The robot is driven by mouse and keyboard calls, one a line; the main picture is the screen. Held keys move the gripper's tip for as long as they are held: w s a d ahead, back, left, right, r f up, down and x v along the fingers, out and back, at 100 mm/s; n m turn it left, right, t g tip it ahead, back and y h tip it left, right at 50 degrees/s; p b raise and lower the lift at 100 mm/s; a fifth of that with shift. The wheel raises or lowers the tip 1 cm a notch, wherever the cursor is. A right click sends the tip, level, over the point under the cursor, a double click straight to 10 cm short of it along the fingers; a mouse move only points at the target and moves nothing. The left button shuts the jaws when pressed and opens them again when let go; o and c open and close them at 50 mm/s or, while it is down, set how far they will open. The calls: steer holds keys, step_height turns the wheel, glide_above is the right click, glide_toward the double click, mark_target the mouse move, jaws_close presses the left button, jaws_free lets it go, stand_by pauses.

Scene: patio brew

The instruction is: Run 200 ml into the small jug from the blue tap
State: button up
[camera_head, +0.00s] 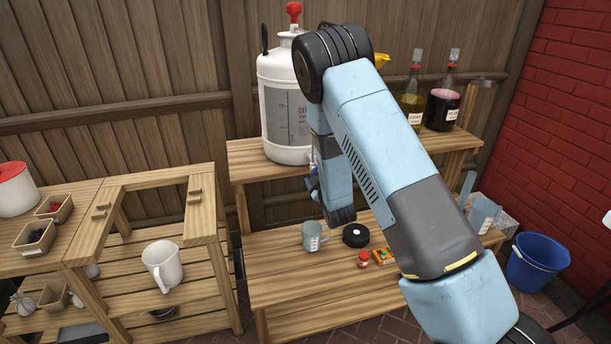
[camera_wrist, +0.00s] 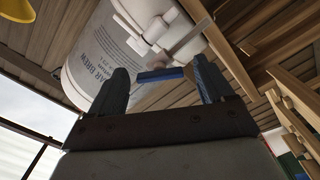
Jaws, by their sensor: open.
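The white keg (camera_head: 287,105) with a red top stands on the upper shelf, partly hidden by my arm. In the wrist view, its white wall (camera_wrist: 90,65) fills the upper left, and the blue tap lever (camera_wrist: 162,75) shows between my fingers. My gripper (camera_wrist: 159,66) is open, one finger on each side of the lever, with gaps visible; how deep the lever sits between them I cannot tell. In the head view, my fingers are mostly hidden by my arm. A small grey-blue jug (camera_head: 314,238) with a label stands upright on the lower bench, below the keg; its inside is not clear.
A larger jug (camera_head: 483,215) stands right. A white jug (camera_head: 162,266) is on the left bench. Bottles (camera_head: 442,106) stand on the shelf; a blue bucket (camera_head: 537,262) is on the floor.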

steer(key=shift+s, duration=0.15)
steer(key=v, duration=1.3)
steer(key=shift+s, duration=0.25)
stand_by(6.3)
